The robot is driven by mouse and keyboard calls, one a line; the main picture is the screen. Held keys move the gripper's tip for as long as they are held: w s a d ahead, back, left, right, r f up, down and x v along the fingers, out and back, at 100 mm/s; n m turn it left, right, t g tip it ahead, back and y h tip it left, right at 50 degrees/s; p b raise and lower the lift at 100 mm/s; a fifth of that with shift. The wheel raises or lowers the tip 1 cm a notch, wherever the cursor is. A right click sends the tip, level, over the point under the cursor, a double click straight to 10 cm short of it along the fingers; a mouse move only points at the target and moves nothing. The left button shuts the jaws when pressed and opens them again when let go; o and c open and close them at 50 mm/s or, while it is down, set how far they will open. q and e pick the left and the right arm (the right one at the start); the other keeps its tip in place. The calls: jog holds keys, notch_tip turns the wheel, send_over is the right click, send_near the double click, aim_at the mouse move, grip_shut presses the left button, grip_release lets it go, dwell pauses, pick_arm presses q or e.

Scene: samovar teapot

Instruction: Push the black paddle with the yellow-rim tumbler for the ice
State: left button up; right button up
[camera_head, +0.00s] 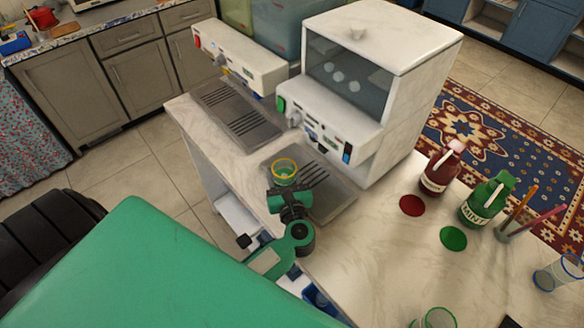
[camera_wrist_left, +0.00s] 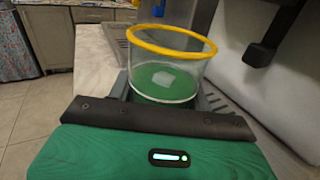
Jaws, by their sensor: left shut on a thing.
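The clear tumbler with a yellow rim (camera_head: 284,167) is upright over the drip tray in front of the white ice machine (camera_head: 385,75). My left gripper (camera_head: 286,193) is shut on it. In the left wrist view the tumbler (camera_wrist_left: 168,62) stands between the fingers, and a pale block shows inside it. The black paddle (camera_wrist_left: 259,54) hangs at the upper right of that view, to the right of the rim with a visible gap in the picture. In the head view I cannot make out the paddle. My right gripper is not in view.
A metal drip tray (camera_head: 340,205) lies below the tumbler. A second white dispenser (camera_head: 240,58) with its own tray (camera_head: 240,118) stands to the left. A maroon bottle (camera_head: 440,172), a green bottle (camera_head: 484,203) and other glasses stand on the right. The front counter is mostly clear.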

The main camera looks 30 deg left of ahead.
pick_arm(q)
jog(key=shift+s+a, duration=0.25)
jog(key=shift+s, duration=0.4)
jog(key=shift+s+a, duration=0.2)
jog(key=shift+s, duration=0.45)
jog(key=shift+s+a, duration=0.25)
jog(key=shift+s, duration=0.4)
jog(key=shift+r+p, duration=0.3)
jog(key=shift+p, duration=0.5)
jog(key=shift+f+p, duration=0.2)
jog(key=shift+p, duration=0.15)
